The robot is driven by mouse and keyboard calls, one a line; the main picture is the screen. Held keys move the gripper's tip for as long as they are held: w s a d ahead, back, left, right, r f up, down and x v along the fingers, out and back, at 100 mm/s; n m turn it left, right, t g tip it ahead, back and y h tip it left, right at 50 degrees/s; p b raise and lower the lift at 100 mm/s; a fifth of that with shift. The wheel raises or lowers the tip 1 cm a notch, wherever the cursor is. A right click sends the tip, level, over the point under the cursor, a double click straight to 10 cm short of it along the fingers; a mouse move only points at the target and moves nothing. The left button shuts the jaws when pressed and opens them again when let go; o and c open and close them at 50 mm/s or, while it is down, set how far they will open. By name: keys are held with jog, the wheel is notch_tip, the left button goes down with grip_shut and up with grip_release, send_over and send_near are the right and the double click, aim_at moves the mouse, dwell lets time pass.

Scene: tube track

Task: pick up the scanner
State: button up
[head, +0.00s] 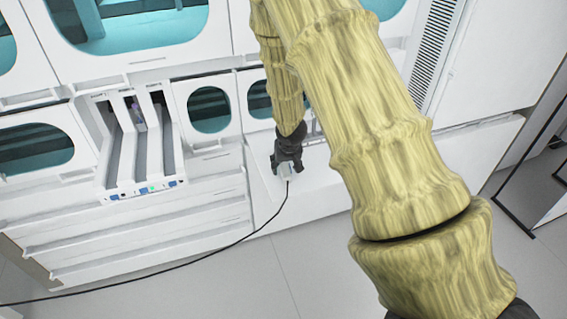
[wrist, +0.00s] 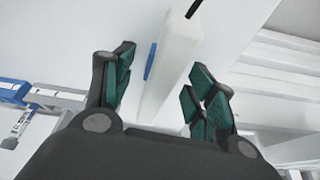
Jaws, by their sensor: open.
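The scanner is a long white body with a blue strip on its side and a black cord at its far end. In the wrist view the scanner (wrist: 177,55) lies lengthwise between the fingers of my gripper (wrist: 162,92). The fingers are open, one on each side, with a visible gap on the right. The scanner's near end is hidden behind my gripper.
A black cord (head: 254,231) runs from the scanner to the lower left. A white tube track unit (head: 148,177) with several lanes stands left on the machine. White machine panels with teal windows (head: 208,109) rise behind. The ledge (head: 318,189) right of my gripper looks clear.

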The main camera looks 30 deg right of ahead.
aim_at(285, 165)
grip_shut()
jog(key=shift+r, duration=0.15)
dwell(0.4)
jog(key=shift+a+r+b, duration=0.1)
jog(key=shift+r+b, duration=0.25)
jog(key=shift+r, duration=1.3)
jog(key=s+a+r+b, duration=0.1)
jog(key=s+a, duration=0.2)
jog(key=s, duration=0.4)
jog(key=s+a+b, duration=0.2)
jog(key=s+a, duration=0.2)
jog(key=s, duration=0.2)
notch_tip(285, 165, up, 6)
jog(key=s+p, duration=0.1)
jog(key=p, duration=0.5)
jog(key=shift+a+r, duration=0.25)
